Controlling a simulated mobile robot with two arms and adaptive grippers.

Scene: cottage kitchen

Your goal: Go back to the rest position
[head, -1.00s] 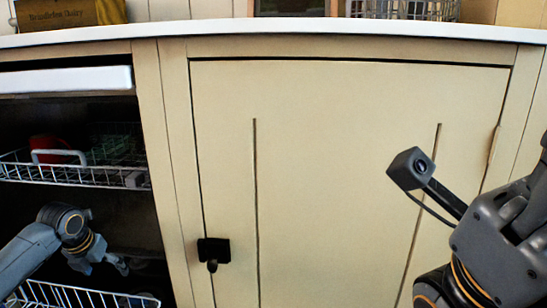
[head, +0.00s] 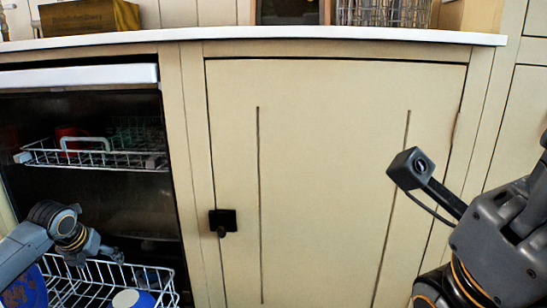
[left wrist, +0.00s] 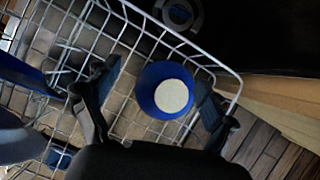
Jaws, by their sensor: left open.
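My left gripper (head: 108,252) is at the lower left of the head view, in front of the open dishwasher and above its lower rack (head: 75,283). In the left wrist view its two fingers (left wrist: 155,108) are spread apart with nothing between them. A blue cup with a white inside (left wrist: 166,92) stands in the lower rack below the fingers, apart from them. It also shows in the head view (head: 132,299). My right arm (head: 500,240) is at the right edge of the head view; its gripper is out of the picture.
The upper rack (head: 100,158) holds a red item (head: 70,136). A blue plate (head: 27,288) is at the lower left. A closed cream cabinet door (head: 330,180) with a black latch (head: 222,221) fills the middle. A white counter (head: 260,33) above bears a yellow box (head: 88,17) and a wire basket (head: 384,12).

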